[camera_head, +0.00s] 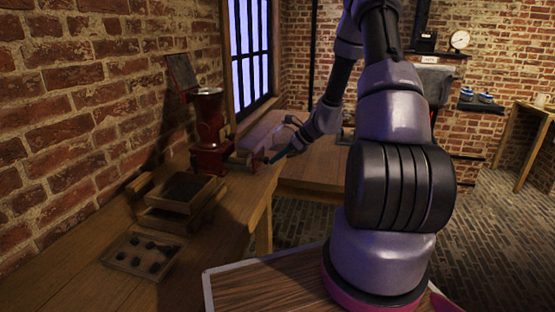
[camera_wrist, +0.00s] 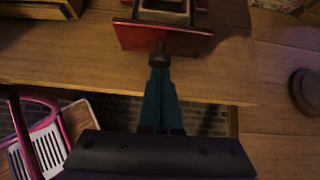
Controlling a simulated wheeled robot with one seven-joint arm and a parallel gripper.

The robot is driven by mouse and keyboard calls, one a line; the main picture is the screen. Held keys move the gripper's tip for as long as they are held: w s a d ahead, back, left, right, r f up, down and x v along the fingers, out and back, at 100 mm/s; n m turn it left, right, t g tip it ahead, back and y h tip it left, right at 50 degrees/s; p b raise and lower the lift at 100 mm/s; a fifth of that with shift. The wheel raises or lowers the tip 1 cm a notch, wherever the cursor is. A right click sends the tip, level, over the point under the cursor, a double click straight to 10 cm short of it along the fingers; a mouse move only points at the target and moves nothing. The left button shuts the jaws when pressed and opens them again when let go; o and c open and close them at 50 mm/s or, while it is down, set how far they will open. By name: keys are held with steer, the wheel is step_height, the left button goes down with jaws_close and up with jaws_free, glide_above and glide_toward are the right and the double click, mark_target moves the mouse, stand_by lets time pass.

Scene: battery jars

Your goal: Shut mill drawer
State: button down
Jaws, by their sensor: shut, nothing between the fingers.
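The red mill (camera_head: 208,125) stands on the wooden bench against the brick wall in the head view. Its drawer (camera_head: 257,161) sticks out to the right, toward my gripper. In the wrist view the drawer (camera_wrist: 162,39) has a red front panel with a dark round knob, and its pale-rimmed inside shows behind the panel, so it stands open. My gripper (camera_head: 277,156) has teal fingers, shut with nothing between them. In the wrist view my gripper (camera_wrist: 160,72) points straight at the knob, its tips at or just short of it; contact cannot be told.
A wooden box with dark contents (camera_head: 212,190) and a shallow tray with several dark lumps (camera_head: 120,243) sit nearer on the bench (camera_head: 215,255). The bench edge runs below my fingers. Another wooden table (camera_head: 315,172) adjoins at the right. A barred window (camera_head: 250,50) is behind.

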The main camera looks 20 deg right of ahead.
mark_target(246, 154)
steer(key=w+a, duration=0.2)
steer(key=a, duration=0.1)
steer(key=w+a, duration=0.2)
steer(key=a, duration=0.1)
steer(key=w+a, duration=0.2)
steer(key=a, duration=0.1)
steer(key=shift+w+a, duration=0.25)
steer(key=shift+a, duration=0.2)
steer(key=shift+a+r, duration=0.1)
